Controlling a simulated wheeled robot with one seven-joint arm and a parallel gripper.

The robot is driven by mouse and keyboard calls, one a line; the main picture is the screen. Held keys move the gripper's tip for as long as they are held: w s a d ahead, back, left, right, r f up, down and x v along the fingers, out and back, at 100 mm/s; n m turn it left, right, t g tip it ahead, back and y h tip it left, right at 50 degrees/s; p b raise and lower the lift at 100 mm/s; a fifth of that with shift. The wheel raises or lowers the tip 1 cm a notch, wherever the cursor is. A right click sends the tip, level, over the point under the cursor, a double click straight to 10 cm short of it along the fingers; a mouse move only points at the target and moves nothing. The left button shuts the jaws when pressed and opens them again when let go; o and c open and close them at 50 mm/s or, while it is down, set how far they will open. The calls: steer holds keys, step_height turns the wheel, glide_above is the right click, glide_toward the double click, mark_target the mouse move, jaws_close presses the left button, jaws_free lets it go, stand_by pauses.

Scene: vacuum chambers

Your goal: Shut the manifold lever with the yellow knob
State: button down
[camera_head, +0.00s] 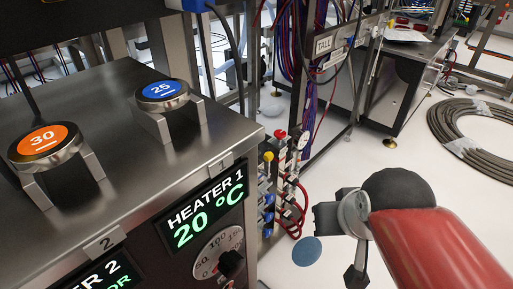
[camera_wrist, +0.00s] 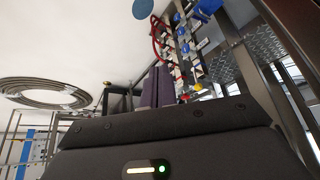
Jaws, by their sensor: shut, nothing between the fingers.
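The manifold (camera_head: 284,185) stands low beside the heater cabinet, with several blue valve bodies and red parts. The yellow knob (camera_head: 268,157) is at its upper left, close to a red knob (camera_head: 280,134). The wrist view shows the manifold (camera_wrist: 186,40) at the top, and the yellow knob (camera_wrist: 198,87) just right of my fingertips. My gripper (camera_wrist: 157,88) has its two fingers together, with nothing held. I see no clear contact with the knob. The lever's exact angle is too small to tell. In the head view my wrist hides the fingers.
The heater cabinet (camera_head: 226,175) fills the left, with an orange-topped 30 weight (camera_head: 45,141) and a blue-topped 25 weight (camera_head: 161,91) on stands. Rack posts and cables rise behind the manifold. Red hoses hang at its right. A coiled hose (camera_head: 475,125) lies on open white floor.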

steer(key=shift+s, duration=0.1)
steer(key=w+a+f+n+g+b, duration=0.1)
steer(key=w+a+n+b, duration=0.2)
steer(key=w+a+n, duration=0.2)
steer(key=w+a+f+n+g+b, duration=0.1)
steer(key=w+a+n+b, duration=0.2)
steer(key=w+n, duration=0.8)
steer(key=w+a+f+n+g+b, duration=0.1)
steer(key=w+a+n+b, duration=0.1)
steer(key=w+a+n, duration=0.5)
steer(key=w+a, duration=0.1)
steer(key=w, duration=0.2)
steer(key=shift+w+n+h+b, duration=0.25)
steer(key=shift+n+h+b, duration=0.15)
steer(key=shift+a, duration=0.1)
steer(key=w+d+f+b, duration=0.3)
steer(key=d+f, duration=0.1)
steer(key=f, duration=0.4)
steer(key=shift+w, duration=0.25)
